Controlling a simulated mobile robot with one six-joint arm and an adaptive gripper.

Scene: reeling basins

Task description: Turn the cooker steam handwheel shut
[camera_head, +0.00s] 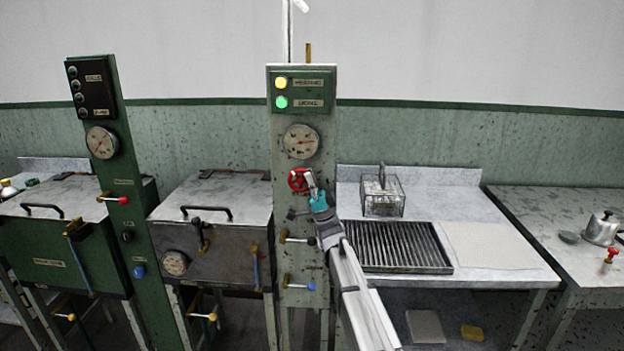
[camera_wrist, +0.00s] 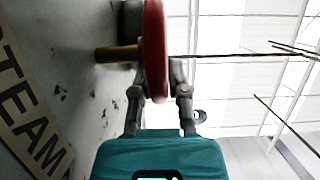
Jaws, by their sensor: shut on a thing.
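The red steam handwheel (camera_head: 298,179) sits on the green and grey column (camera_head: 275,225) below a round gauge. In the wrist view the handwheel (camera_wrist: 154,40) shows nearly edge-on, with a brass stem (camera_wrist: 116,54) running to the column face. My gripper (camera_head: 312,187) is at the wheel's right side. In the wrist view my gripper's fingers (camera_wrist: 161,80) lie on either side of the red rim and are shut on it. A plate reading "STEAM" (camera_wrist: 28,122) shows at the left of the wrist view. The gripper partly hides the wheel's right side in the head view.
The gauge (camera_head: 300,141) and a yellow and a green lamp (camera_head: 281,102) are above the wheel. Blue-handled and dark-handled valves (camera_head: 298,284) stick out below it. A dark basin (camera_head: 215,245) stands left; a bench (camera_head: 450,190) with a wire basket (camera_head: 383,195) and grate (camera_head: 395,247) stands right.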

